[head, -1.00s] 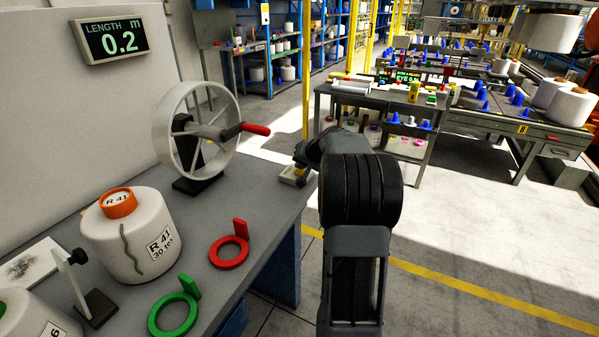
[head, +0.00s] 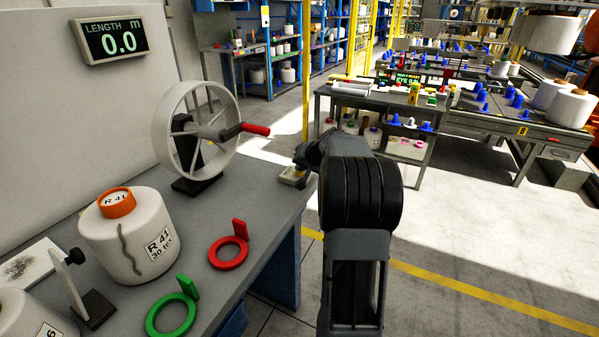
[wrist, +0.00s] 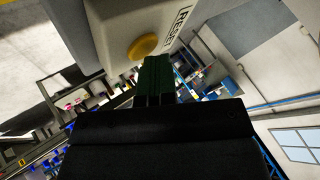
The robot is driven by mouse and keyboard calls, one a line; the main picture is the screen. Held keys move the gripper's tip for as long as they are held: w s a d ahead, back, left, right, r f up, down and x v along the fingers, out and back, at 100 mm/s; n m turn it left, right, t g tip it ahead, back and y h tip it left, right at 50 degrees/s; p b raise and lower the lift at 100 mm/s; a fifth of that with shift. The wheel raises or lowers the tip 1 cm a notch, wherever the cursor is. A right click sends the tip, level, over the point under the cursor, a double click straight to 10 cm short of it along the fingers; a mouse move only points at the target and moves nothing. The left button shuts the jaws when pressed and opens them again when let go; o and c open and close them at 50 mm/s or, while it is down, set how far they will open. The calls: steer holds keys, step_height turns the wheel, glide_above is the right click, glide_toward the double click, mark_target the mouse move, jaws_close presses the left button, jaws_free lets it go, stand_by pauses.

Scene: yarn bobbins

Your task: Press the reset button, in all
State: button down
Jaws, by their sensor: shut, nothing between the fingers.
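The reset button is a yellow round cap (wrist: 146,45) on a pale box marked RESET (wrist: 175,18) in the wrist view. In the head view the small box (head: 291,177) sits at the table's far right corner, partly hidden by my arm. My gripper (wrist: 155,62) is shut and empty, its fingertips at the edge of the yellow cap; they seem to touch it. The length display (head: 112,41) on the wall panel reads 0.0 m.
A white wheel with a red handle (head: 196,130) stands on the grey table. A bobbin marked R 41 (head: 128,240), a red ring (head: 229,253) and a green ring (head: 171,314) are nearer. Open floor lies right of the table.

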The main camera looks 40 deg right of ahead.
steer(key=shift+r+p, duration=0.5)
steer(key=shift+r, duration=0.4)
steer(key=shift+r, duration=0.15)
steer(key=shift+r+p, duration=1.7)
steer(key=shift+r, duration=0.7)
